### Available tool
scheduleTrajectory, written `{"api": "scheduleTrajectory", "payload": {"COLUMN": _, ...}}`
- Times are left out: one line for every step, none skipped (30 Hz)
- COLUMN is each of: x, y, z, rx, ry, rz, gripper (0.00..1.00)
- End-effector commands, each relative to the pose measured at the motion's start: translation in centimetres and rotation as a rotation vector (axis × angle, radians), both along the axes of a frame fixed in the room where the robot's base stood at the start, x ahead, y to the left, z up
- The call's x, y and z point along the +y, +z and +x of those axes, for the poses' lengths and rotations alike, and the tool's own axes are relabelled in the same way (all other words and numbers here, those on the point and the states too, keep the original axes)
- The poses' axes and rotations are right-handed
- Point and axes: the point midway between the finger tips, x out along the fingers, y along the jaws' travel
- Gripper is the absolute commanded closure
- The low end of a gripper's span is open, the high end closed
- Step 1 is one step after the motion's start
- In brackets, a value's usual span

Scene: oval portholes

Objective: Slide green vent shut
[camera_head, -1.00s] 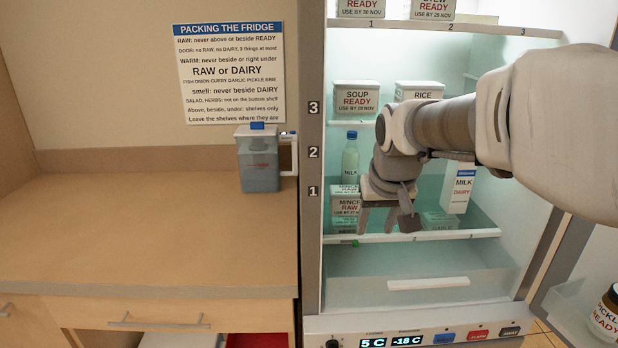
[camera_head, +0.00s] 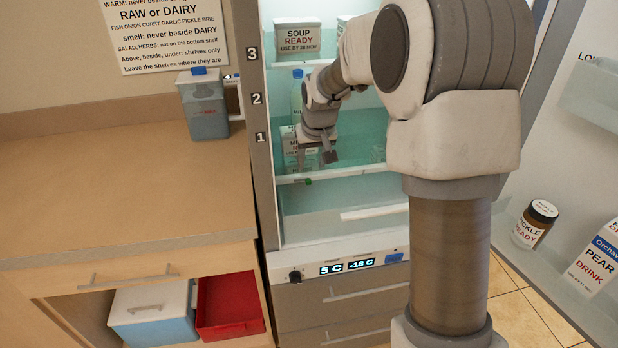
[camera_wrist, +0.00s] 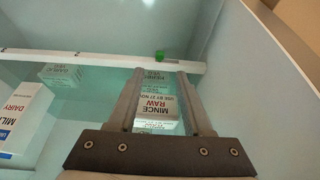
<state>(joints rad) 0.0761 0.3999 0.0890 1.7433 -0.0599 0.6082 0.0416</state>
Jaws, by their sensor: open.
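The green vent tab (camera_head: 308,181) is a small green piece on the white front edge of the lower fridge shelf, near its left end. It also shows in the wrist view (camera_wrist: 160,56), at the shelf edge just beyond my fingertips. My gripper (camera_head: 318,161) is open and empty, in front of the lower shelf, a little above and right of the tab in the head view. In the wrist view, my two fingers (camera_wrist: 160,72) are apart, with the tab roughly between their line of reach. I cannot tell whether they touch it.
A mince box (camera_wrist: 154,108) marked RAW stands behind the fingers, with a milk carton (camera_wrist: 22,118) left in the wrist view. The open door at right holds a pickle jar (camera_head: 535,224). The counter (camera_head: 110,195) is mostly clear.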

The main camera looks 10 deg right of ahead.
Motion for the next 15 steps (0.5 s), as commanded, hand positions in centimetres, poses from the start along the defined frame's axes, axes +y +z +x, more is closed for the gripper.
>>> {"api": "scheduleTrajectory", "payload": {"x": 0.0, "y": -1.4, "z": 0.5, "rx": 0.003, "ry": 0.000, "rz": 0.000, "gripper": 0.50}}
{"api": "scheduleTrajectory", "payload": {"x": 0.0, "y": -1.9, "z": 0.7, "rx": 0.003, "ry": 0.001, "rz": 0.000, "gripper": 0.50}}
{"api": "scheduleTrajectory", "payload": {"x": 0.0, "y": -2.7, "z": 1.0, "rx": 0.004, "ry": 0.001, "rz": 0.000, "gripper": 0.50}}
{"api": "scheduleTrajectory", "payload": {"x": 0.0, "y": -3.2, "z": 1.3, "rx": 0.002, "ry": 0.000, "rz": 0.000, "gripper": 0.50}}
{"api": "scheduleTrajectory", "payload": {"x": 0.0, "y": -3.8, "z": 1.5, "rx": 0.003, "ry": 0.000, "rz": 0.000, "gripper": 0.50}}
{"api": "scheduleTrajectory", "payload": {"x": 0.0, "y": -4.4, "z": 1.7, "rx": 0.003, "ry": 0.000, "rz": 0.000, "gripper": 0.50}}
{"api": "scheduleTrajectory", "payload": {"x": 0.0, "y": -4.9, "z": 1.9, "rx": 0.003, "ry": 0.000, "rz": 0.000, "gripper": 0.50}}
{"api": "scheduleTrajectory", "payload": {"x": 0.0, "y": -5.3, "z": 2.1, "rx": 0.002, "ry": 0.000, "rz": 0.000, "gripper": 0.50}}
{"api": "scheduleTrajectory", "payload": {"x": 0.0, "y": -5.7, "z": 2.3, "rx": 0.001, "ry": 0.000, "rz": 0.000, "gripper": 0.50}}
{"api": "scheduleTrajectory", "payload": {"x": 0.0, "y": -6.0, "z": 2.5, "rx": 0.001, "ry": 0.000, "rz": 0.000, "gripper": 0.50}}
{"api": "scheduleTrajectory", "payload": {"x": 0.0, "y": -6.3, "z": 2.6, "rx": 0.001, "ry": 0.000, "rz": 0.000, "gripper": 0.50}}
{"api": "scheduleTrajectory", "payload": {"x": 0.0, "y": -6.6, "z": 2.7, "rx": 0.000, "ry": 0.000, "rz": 0.000, "gripper": 0.50}}
{"api": "scheduleTrajectory", "payload": {"x": 0.0, "y": -6.8, "z": 2.8, "rx": 0.000, "ry": 0.000, "rz": 0.000, "gripper": 0.50}}
{"api": "scheduleTrajectory", "payload": {"x": 0.0, "y": -6.9, "z": 2.9, "rx": -0.001, "ry": 0.000, "rz": 0.000, "gripper": 0.50}}
{"api": "scheduleTrajectory", "payload": {"x": 0.0, "y": -7.1, "z": 3.0, "rx": -0.001, "ry": 0.000, "rz": 0.000, "gripper": 0.50}}
